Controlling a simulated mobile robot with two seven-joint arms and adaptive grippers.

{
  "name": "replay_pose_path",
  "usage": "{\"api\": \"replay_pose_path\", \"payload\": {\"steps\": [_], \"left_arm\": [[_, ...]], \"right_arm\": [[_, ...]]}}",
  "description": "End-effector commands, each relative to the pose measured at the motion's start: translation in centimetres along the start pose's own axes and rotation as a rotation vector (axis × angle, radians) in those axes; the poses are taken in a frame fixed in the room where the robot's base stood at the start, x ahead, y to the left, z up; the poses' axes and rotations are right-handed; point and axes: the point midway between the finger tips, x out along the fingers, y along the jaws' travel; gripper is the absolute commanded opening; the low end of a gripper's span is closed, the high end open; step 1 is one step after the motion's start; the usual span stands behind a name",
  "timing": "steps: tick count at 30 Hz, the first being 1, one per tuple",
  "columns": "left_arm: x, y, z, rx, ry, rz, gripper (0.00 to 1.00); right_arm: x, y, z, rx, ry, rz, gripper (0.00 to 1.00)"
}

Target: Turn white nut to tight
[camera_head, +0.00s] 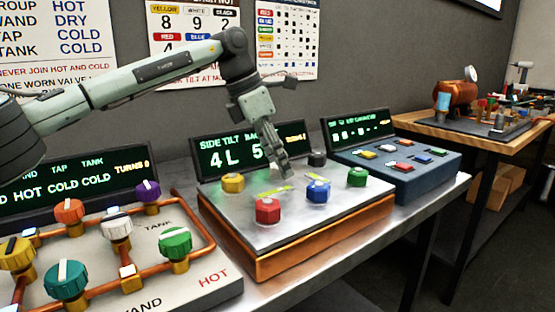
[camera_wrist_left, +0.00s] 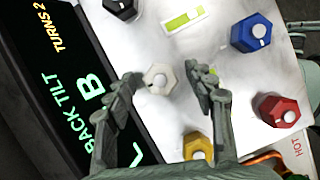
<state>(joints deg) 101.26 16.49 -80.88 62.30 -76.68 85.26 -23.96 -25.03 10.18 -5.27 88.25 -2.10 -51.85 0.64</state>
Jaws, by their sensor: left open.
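The white nut (camera_wrist_left: 160,79) sits on the light top plate (camera_wrist_left: 215,112) of the tilt panel. In the left wrist view it lies between the two fingers of my left gripper (camera_wrist_left: 163,76), with a gap on each side. The fingers are spread and hold nothing. In the head view my left gripper (camera_head: 277,160) points down over the back part of the panel, and the white nut is hidden behind it.
Around it stand the yellow nut (camera_head: 232,183), red nut (camera_head: 267,211), blue nut (camera_head: 317,190), green nut (camera_head: 357,176) and black nut (camera_head: 317,158). A lit display (camera_head: 222,152) stands behind. A valve board (camera_head: 205,290) is at left, a blue button box (camera_head: 425,178) at right.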

Motion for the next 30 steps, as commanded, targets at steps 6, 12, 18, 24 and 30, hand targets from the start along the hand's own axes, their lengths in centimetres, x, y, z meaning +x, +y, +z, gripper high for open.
{"api": "replay_pose_path", "payload": {"steps": [6,12,18,24,30], "left_arm": [[-1.0,0.0,0.0,-0.001,-0.001,0.001,0.54],[-4.9,0.0,0.1,-0.001,-0.002,0.003,0.54],[-9.1,0.0,0.1,0.0,-0.002,0.002,0.54],[-11.5,0.0,0.0,-0.001,-0.001,0.0,0.54],[-12.0,0.0,0.0,0.0,0.0,0.0,0.54]], "right_arm": [[-0.1,0.1,0.1,-0.001,-0.001,0.001,0.4],[0.0,0.0,0.0,0.0,0.0,0.0,0.4],[0.0,0.0,0.0,0.0,0.0,0.0,0.4],[0.0,0.0,0.0,0.0,0.0,0.0,0.4],[0.0,0.0,0.0,0.0,0.0,0.0,0.4]]}}
